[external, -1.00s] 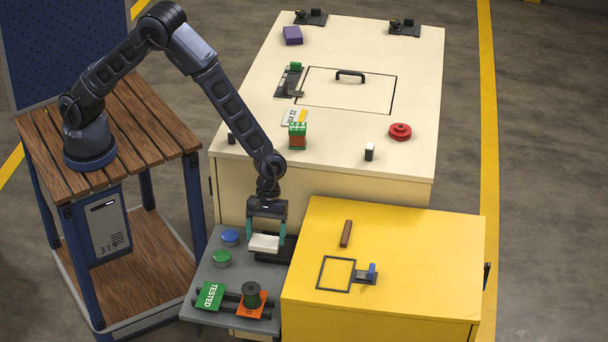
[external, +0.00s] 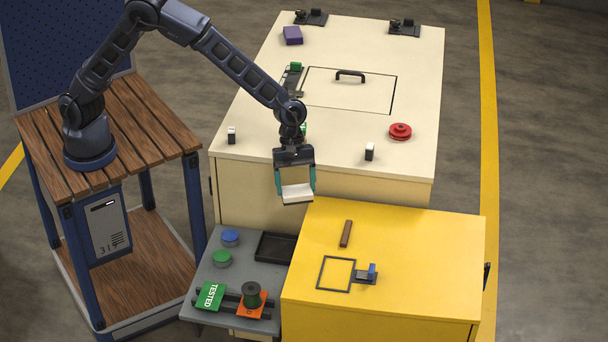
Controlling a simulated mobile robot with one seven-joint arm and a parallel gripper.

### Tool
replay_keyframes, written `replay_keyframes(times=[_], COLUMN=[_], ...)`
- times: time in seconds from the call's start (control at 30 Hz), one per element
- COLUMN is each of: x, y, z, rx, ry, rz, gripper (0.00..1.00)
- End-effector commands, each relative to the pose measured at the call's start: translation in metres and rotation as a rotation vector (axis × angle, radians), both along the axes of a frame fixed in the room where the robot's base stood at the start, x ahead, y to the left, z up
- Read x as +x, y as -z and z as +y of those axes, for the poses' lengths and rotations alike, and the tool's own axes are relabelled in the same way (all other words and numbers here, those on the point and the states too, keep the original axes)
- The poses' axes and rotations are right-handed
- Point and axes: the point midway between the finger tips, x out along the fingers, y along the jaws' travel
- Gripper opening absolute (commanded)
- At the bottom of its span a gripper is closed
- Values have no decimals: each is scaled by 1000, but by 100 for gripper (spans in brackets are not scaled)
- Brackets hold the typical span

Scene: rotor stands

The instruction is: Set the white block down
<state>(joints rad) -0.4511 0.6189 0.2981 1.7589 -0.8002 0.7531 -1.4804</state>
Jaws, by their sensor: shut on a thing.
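The white block (external: 297,194) is held between the teal fingers of my gripper (external: 296,186). My gripper is shut on it and holds it in the air, in front of the cream cabinet's front edge and near the back left corner of the yellow cabinet (external: 420,255). The block looks slightly tilted in the picture. A black outlined square (external: 336,273) lies on the yellow top, with a small blue-and-grey fixture (external: 368,273) beside it. A black tray (external: 275,247) on the grey side shelf (external: 212,261) looks empty.
A brown bar (external: 346,233) lies on the yellow top. The cream top (external: 350,130) holds a red wheel (external: 400,131) and a handled panel (external: 350,90).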

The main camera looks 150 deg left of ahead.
Motion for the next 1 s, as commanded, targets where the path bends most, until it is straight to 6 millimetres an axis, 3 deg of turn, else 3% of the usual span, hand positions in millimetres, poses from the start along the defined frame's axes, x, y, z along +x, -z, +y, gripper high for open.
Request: replay_keyframes(times=[0.03,0.2,0.6,0.8,1.0], x=[-4,-20,-80,-109,-124], y=[-13,-54,-164,-211,-233], z=[19,79,199,237,253], rx=[4,3,5,3,1], ry=[-65,-301,-847,-1060,-1163], rz=[-3,-4,-4,-3,-1], gripper=[52,52,52,52,52])
